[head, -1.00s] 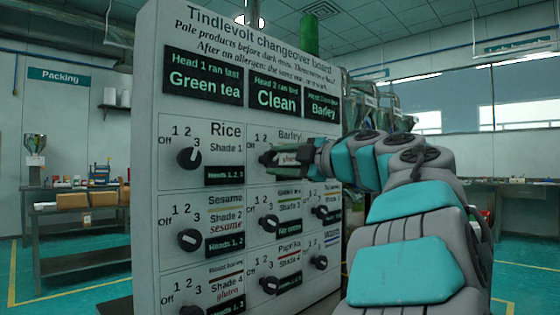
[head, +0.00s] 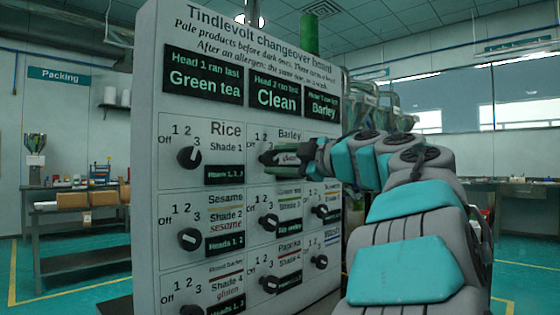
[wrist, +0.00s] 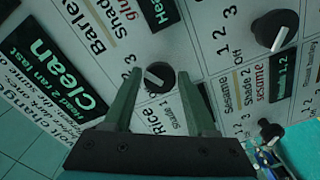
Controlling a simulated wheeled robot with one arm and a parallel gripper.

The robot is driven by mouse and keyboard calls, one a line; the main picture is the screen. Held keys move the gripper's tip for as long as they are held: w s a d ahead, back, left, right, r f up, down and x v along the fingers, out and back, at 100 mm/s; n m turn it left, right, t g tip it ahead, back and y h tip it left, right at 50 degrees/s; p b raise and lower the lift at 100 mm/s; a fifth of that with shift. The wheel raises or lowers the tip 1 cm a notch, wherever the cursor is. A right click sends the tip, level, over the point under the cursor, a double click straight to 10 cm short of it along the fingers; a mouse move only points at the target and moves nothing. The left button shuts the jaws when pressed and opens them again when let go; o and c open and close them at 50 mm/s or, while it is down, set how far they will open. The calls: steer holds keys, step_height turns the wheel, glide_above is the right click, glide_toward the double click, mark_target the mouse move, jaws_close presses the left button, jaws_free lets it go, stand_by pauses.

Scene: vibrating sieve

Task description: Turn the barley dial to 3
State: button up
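The barley dial (wrist: 160,77) is a round black knob with a pale pointer mark. In the wrist view it sits between the tips of my green gripper fingers (wrist: 169,79), nearer the left finger, with a gap to the right one. My gripper is open. I cannot tell which number the pointer faces.
The changeover board (head: 148,60) carries several other dials close by. The rice dial (head: 189,157) is left of my gripper, the sesame dial (head: 190,239) lower left, and another dial (head: 269,222) just below. A bench (head: 60,212) stands at the far left.

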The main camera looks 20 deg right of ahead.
steer(key=o, duration=0.3)
steer(key=shift+s, duration=0.1)
steer(key=v, duration=0.7)
steer(key=shift+s+d, duration=0.1)
steer(key=shift+s, duration=0.2)
